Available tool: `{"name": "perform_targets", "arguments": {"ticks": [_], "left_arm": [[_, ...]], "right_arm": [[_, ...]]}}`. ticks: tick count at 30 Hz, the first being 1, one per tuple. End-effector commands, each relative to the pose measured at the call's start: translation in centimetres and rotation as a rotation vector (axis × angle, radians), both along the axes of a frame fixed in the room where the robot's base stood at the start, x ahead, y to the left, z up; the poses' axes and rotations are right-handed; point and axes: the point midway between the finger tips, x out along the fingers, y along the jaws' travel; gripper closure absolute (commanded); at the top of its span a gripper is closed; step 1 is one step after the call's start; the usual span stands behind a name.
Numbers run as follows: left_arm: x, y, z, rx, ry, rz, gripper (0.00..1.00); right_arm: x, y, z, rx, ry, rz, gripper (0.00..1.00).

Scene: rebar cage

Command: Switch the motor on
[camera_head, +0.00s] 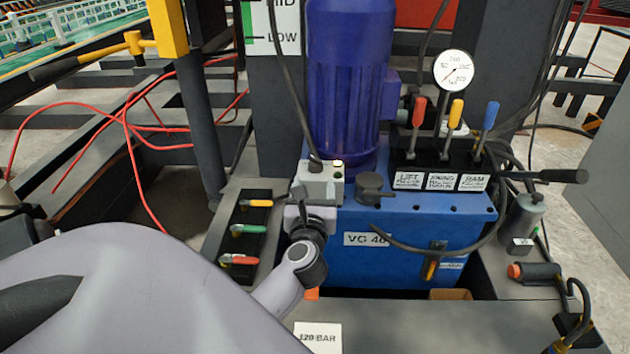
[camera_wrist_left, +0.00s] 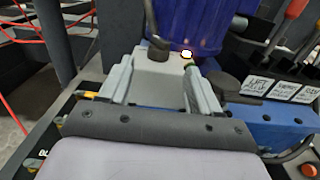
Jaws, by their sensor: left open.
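The blue motor (camera_head: 347,85) stands upright on the blue power unit (camera_head: 400,240); its lower part shows in the wrist view (camera_wrist_left: 185,22). A light grey switch box (camera_head: 320,180), with a cable into its top, sits at the motor's foot. A small pale button or lamp (camera_head: 338,163) is on its top right; it also shows in the wrist view (camera_wrist_left: 186,54). My left gripper (camera_head: 316,210) is open in front of the box. In the wrist view its fingers (camera_wrist_left: 158,92) stand either side of the box (camera_wrist_left: 160,75); contact cannot be told. My right gripper is out of view.
Red, yellow and blue levers (camera_head: 454,115) stand right of the motor below a gauge (camera_head: 454,70). Valves with yellow, green and red handles (camera_head: 248,230) lie left of the gripper. A black handle (camera_head: 560,176) juts out at right. Red hoses (camera_head: 125,115) trail at left.

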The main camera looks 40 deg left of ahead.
Motion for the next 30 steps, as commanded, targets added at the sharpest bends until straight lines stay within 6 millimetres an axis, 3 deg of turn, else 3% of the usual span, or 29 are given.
{"name": "perform_targets", "arguments": {"ticks": [15,27,28,30], "left_arm": [[4.8,4.1,-0.2,-0.015,-0.006,0.004,0.37],[5.5,4.7,-0.1,-0.016,-0.006,0.003,0.37],[5.5,4.6,-0.1,-0.016,-0.006,0.003,0.41],[5.5,4.6,-0.1,-0.016,-0.006,0.003,0.63]], "right_arm": [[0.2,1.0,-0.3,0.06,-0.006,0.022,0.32],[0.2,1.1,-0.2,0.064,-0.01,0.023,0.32],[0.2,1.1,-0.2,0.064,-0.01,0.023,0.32],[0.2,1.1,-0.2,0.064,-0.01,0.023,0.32]]}}
